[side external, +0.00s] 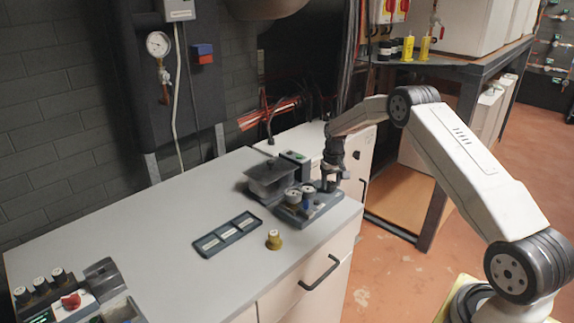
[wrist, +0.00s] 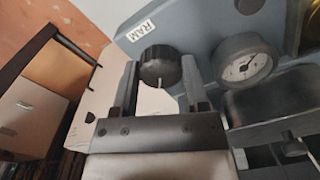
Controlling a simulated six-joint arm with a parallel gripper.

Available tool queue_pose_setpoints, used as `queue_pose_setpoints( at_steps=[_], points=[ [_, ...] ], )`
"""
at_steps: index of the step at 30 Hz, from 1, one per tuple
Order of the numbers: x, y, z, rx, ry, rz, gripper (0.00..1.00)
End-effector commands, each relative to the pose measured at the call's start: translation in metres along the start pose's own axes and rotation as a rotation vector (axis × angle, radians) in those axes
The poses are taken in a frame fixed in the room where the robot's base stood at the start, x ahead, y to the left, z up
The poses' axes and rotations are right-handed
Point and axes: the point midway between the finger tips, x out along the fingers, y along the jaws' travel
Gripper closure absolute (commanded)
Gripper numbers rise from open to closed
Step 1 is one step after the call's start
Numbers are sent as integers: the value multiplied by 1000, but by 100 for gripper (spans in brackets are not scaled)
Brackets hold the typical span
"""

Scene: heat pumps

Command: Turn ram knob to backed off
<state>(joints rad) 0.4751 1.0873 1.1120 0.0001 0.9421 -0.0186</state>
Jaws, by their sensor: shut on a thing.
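The ram knob (wrist: 158,62) is black and round with a pale pointer line, and it sits beside a white label reading RAM (wrist: 141,30) in the wrist view. My gripper (wrist: 160,76) has one finger on each side of the knob and is shut on it. In the side external view, my gripper (side external: 330,180) points down over the right end of the grey-blue press unit (side external: 318,213). There the knob is hidden by the gripper. The pointer line points toward the gripper's palm in the wrist view.
A round gauge (wrist: 246,60) stands close to the right finger. A dark grey box (side external: 270,178) sits behind the unit. The bench's left middle is clear.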

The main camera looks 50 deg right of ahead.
Motion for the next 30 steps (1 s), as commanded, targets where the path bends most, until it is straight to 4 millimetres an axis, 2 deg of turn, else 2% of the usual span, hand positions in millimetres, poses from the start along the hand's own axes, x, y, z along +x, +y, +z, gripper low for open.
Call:
queue_pose_setpoints(
  at_steps=[18, 30],
  points=[
    [0, 1, 0, -538, -1, 0, 100],
    [0, 1, 0, -666, -1, 0, 100]
  ],
)
